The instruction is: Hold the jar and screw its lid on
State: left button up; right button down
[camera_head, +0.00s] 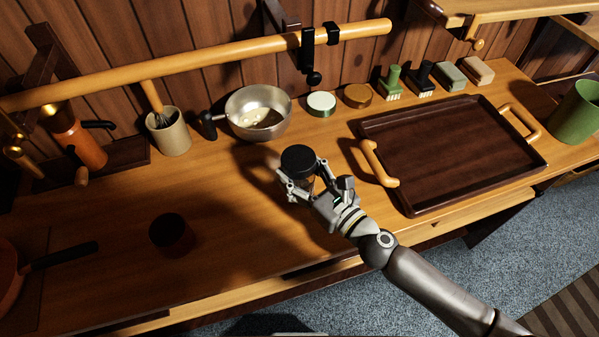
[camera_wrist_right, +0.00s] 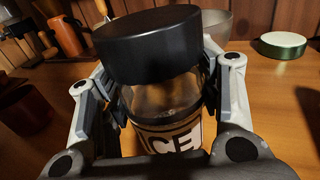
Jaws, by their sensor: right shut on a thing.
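A clear glass jar (camera_wrist_right: 165,105) with a label showing the letters "ICE" stands upright in my right gripper (camera_head: 311,187). The fingers are shut around the jar's sides, below its top. A wide black lid (camera_head: 298,160) sits on the jar's mouth; it also shows in the right wrist view (camera_wrist_right: 148,45), where it looks slightly tilted. I cannot tell whether its thread is engaged. In the head view the lid and fingers hide most of the jar. My left gripper is in neither view.
A dark red pot with a black top (camera_head: 172,236) stands at front left. A pan (camera_head: 10,285) is at the left edge. A tray (camera_head: 455,150) lies right.

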jog(key=shift+f, duration=0.1)
jog(key=shift+c, duration=2.2)
grip_release()
jog(key=shift+s+d, duration=0.1)
jog(key=b+v, duration=0.4)
jog(key=v, duration=0.6)
jog(key=shift+r+b+v, duration=0.2)
jog(key=shift+b+v, duration=0.2)
jog(key=shift+v, duration=0.5)
